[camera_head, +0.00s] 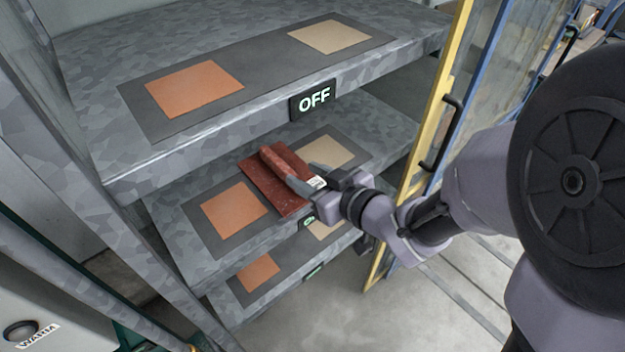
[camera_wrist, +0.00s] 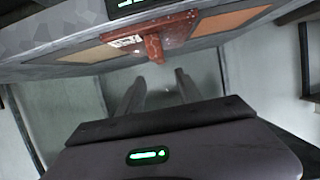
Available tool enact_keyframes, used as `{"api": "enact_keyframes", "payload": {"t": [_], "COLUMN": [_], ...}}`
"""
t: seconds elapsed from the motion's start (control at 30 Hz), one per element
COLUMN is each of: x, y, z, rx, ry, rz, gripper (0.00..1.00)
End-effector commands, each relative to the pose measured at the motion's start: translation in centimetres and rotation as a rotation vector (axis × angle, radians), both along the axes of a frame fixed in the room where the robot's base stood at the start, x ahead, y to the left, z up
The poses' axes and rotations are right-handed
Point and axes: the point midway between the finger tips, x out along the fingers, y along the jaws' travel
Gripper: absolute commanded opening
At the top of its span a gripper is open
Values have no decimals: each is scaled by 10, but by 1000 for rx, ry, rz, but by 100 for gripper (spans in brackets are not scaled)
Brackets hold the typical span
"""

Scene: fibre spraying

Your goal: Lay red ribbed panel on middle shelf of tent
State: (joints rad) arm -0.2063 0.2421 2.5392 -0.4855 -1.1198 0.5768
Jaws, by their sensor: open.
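The red ribbed panel (camera_head: 262,190) is a dark red plate with a raised rib and a white label at one end. In the head view it lies over the middle shelf (camera_head: 185,245), between the orange pad (camera_head: 234,211) and the beige pad (camera_head: 330,150), slightly covering the mat. It also shows in the wrist view (camera_wrist: 178,35), its rib pointing towards my gripper. My gripper (camera_head: 309,178) is at the panel's right end in the head view. In the wrist view its two fingers (camera_wrist: 160,88) are apart with nothing between them, short of the rib.
The top shelf (camera_head: 75,75) hangs above, bearing an orange and a beige pad and an OFF sign (camera_head: 313,99). The bottom shelf (camera_head: 225,305) lies below with similar pads. The yellow-framed door (camera_head: 432,120) with a dark handle stands to the right, close to my arm.

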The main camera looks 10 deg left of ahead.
Motion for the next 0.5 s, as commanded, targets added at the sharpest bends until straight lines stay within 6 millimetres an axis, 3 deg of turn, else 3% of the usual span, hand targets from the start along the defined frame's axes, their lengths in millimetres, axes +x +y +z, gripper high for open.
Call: {"api": "enact_keyframes", "payload": {"t": [0.03, 0.37, 0.43, 0.47, 0.5], "x": [-3, -12, -1, 7, 15], "y": [-4, -16, -34, -51, -81], "z": [-11, 0, 7, 12, 21], "rx": [1, -10, -35, -55, -87], "ry": [-5, 0, 0, 4, 20], "rz": [0, -12, -96, -169, -297], "gripper": [42, 42, 42, 42, 42]}}
